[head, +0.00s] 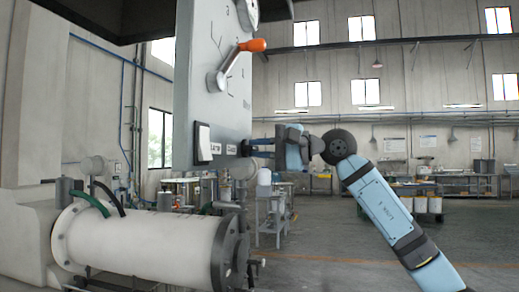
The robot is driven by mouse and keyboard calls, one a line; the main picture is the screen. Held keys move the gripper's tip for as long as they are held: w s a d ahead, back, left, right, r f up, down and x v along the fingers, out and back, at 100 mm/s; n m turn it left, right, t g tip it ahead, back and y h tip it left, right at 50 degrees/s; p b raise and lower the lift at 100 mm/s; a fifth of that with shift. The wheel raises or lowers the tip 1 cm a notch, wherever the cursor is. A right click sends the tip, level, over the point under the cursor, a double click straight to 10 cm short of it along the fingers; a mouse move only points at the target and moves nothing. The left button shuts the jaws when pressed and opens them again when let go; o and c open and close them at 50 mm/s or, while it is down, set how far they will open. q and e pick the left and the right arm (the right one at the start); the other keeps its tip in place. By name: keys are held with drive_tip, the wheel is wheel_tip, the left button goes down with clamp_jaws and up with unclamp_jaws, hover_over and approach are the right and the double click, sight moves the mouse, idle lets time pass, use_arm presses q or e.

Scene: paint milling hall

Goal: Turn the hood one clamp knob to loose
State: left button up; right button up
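My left gripper is out of view.
A lever with an orange handle (253,45) sits on the panel above, with a round dial (247,12) at the top. A white horizontal cylinder (150,245) with hoses lies below left. A cart (272,210) and benches stand behind. Open floor lies at the right.

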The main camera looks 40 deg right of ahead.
drive_tip(key=o, duration=0.4)
drive_tip(key=shift+s+d, duration=0.3)
drive_tip(key=shift+s, duration=0.05)
use_arm(q)
drive_tip(key=b, duration=0.1)
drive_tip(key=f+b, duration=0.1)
drive_tip(key=b, duration=0.1)
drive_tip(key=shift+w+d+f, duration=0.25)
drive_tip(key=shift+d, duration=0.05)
use_arm(e)
drive_tip(key=v, duration=1.3)
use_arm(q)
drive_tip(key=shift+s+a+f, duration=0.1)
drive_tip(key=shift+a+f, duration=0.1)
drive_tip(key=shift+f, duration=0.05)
use_arm(e)
drive_tip(key=shift+a, duration=0.1)
